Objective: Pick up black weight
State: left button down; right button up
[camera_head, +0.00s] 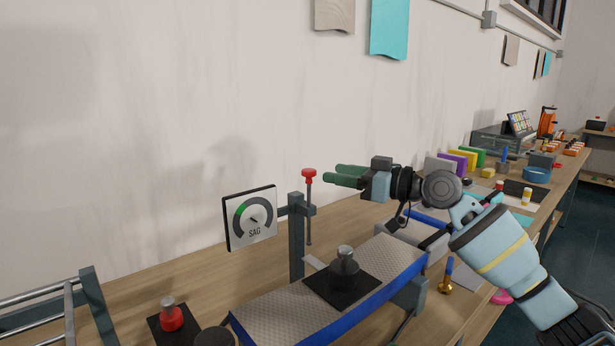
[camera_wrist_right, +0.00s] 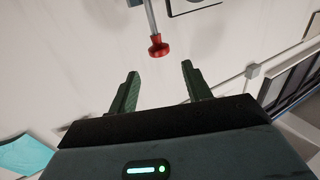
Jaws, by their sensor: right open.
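A black weight (camera_head: 345,262) with a grey knob stands upright on a black square pad (camera_head: 350,292) on the textured, blue-edged track (camera_head: 268,315). My right gripper (camera_head: 338,175) is open and empty, well above the weight, with its green fingers pointing left. It also shows in the right wrist view (camera_wrist_right: 160,70). My left gripper is not in view.
A SAG gauge (camera_head: 250,217) and a grey post (camera_head: 296,238) stand behind the track. A red weight (camera_head: 172,318) sits on another black pad at the front left. A metal frame (camera_head: 75,305) is at far left. A brass item (camera_head: 446,281) stands right of the track.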

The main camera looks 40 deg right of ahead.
aim_at(343, 275)
jog(key=k+l, duration=0.7)
jog(key=k, duration=0.2)
